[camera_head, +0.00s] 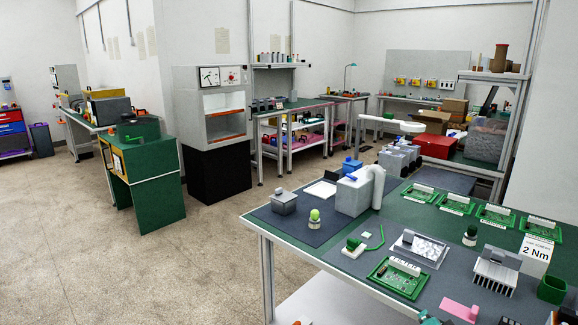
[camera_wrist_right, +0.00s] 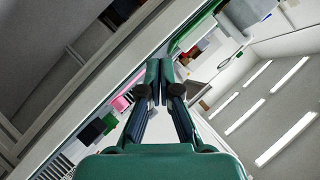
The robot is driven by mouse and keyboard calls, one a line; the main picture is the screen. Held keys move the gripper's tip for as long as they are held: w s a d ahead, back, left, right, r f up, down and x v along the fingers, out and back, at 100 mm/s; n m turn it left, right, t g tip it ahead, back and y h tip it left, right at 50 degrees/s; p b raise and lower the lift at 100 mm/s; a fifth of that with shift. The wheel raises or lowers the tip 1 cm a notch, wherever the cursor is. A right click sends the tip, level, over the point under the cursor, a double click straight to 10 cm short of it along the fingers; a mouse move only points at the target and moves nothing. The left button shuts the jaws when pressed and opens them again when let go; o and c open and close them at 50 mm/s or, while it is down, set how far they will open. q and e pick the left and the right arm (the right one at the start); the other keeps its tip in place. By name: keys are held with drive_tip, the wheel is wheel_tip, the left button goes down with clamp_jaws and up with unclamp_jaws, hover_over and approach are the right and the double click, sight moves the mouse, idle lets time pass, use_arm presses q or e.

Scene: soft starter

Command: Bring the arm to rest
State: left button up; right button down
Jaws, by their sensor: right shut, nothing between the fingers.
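My right gripper (camera_wrist_right: 159,68) fills the middle of the right wrist view, with its green fingers brought together and nothing between them. In the head view only a small teal part that looks like it (camera_head: 429,318) shows at the bottom edge, in front of the workbench (camera_head: 257,223). The rest of the right arm is out of the head view. My left gripper is in neither view.
The bench holds several green circuit boards (camera_head: 397,278), a finned heat sink (camera_head: 495,271), a pink piece (camera_head: 459,310), a green bin (camera_head: 552,288) and a 2 Nm sign (camera_head: 535,252). Open floor (camera_head: 130,270) lies to the left.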

drive_tip(key=s+a+f+n+g+y+p, duration=0.2)
drive_tip(key=s+a+f+n+g, duration=0.1)
drive_tip(key=s+a+f, duration=0.4)
drive_tip(key=s+a+f+n+g+y+p, duration=0.2)
drive_tip(key=s+a+f+n+g+y, duration=0.15)
drive_tip(key=f, duration=0.65)
drive_tip(key=s+a+f+n+g+y+p, duration=0.1)
drive_tip(key=s+a+f+n+g, duration=0.1)
drive_tip(key=s, duration=0.6)
drive_tip(key=s+a+f+n+g+y, duration=0.1)
drive_tip(key=s+a+f+n+g, duration=0.1)
drive_tip(key=s, duration=0.7)
drive_tip(key=a+f+g, duration=0.1)
drive_tip(key=a+f, duration=0.1)
drive_tip(key=a, duration=0.1)
drive_tip(key=shift+s+a+f+p, duration=0.15)
drive_tip(key=shift+a+f+p, duration=0.05)
drive_tip(key=shift+a+p, duration=0.2)
